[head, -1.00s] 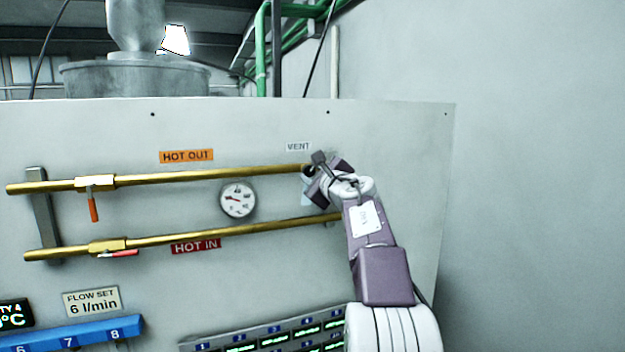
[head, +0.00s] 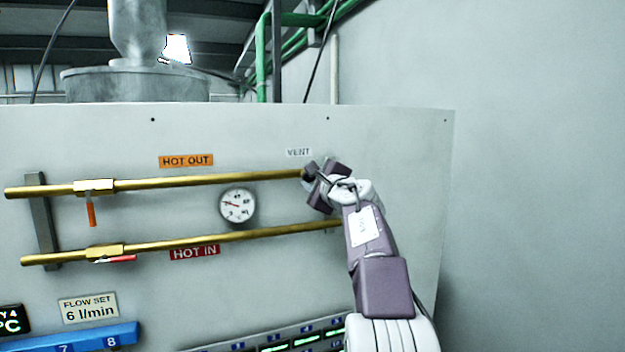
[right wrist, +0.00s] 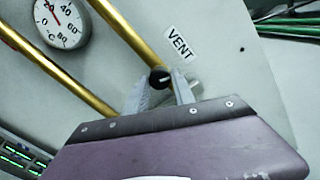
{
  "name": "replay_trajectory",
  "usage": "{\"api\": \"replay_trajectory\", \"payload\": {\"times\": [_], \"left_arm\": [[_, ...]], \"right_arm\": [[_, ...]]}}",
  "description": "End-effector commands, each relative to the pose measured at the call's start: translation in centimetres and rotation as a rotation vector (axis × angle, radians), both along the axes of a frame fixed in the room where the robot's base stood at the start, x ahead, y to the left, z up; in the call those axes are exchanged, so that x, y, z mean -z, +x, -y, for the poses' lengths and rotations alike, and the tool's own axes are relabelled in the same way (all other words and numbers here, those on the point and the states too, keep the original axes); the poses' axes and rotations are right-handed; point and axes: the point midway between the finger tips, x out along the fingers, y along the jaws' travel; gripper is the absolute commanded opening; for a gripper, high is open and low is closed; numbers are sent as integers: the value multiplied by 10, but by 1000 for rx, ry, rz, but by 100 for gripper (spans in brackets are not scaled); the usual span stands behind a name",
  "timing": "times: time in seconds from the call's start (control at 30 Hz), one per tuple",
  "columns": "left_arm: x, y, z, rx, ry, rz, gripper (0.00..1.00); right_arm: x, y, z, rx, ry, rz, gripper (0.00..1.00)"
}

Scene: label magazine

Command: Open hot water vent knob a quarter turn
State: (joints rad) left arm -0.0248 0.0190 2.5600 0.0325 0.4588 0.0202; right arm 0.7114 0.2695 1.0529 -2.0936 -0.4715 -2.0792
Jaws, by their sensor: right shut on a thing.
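The vent knob (right wrist: 160,78) is a small black round knob with a pale line on its face, at the end of the upper brass pipe (head: 210,182). It shows in the right wrist view just below the VENT label (right wrist: 180,44), between the two grey fingers of my right gripper (right wrist: 160,88). The gripper is shut on the knob. In the head view my right gripper (head: 312,178) is at the pipe's right end under the VENT label (head: 299,153), and it mostly hides the knob. My left gripper is not in view.
A round gauge (head: 238,205) sits between the upper pipe and the lower brass pipe (head: 200,240). Valves with an orange lever (head: 91,214) and a red lever (head: 117,259) are at left. A blue numbered strip (head: 90,338) is below. The right wall is bare.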

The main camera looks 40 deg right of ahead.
Motion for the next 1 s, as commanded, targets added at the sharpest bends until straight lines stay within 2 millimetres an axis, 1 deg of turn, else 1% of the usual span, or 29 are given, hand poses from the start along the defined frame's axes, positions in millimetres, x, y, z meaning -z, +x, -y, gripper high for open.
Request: {"api": "replay_trajectory", "payload": {"times": [0.03, 0.07, 0.1, 0.37, 0.43, 0.53, 0.6, 0.7, 0.8, 0.9, 1.0], "left_arm": [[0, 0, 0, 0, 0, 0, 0], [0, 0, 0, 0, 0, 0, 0], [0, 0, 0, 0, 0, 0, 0], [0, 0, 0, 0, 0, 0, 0], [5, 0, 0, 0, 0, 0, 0], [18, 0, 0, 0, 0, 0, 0], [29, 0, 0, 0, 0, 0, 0], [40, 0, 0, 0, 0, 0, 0], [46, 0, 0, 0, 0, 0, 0], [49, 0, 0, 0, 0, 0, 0], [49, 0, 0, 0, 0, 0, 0]], "right_arm": [[-1, 0, 0, 1, -1, 3, 38], [-1, 0, 0, 1, 0, 3, 47], [-1, 0, 0, 1, 0, 2, 52], [0, 0, 0, 0, 1, 1, 52], [1, -4, -1, 1, 0, 2, 52], [5, -21, -5, 4, -2, 4, 52], [5, -37, -10, 4, -4, 5, 52], [5, -58, -17, 4, -2, 4, 52], [4, -74, -22, 4, 0, 4, 52], [2, -83, -26, 2, 0, 1, 52], [1, -86, -27, 1, 1, 1, 52]]}}
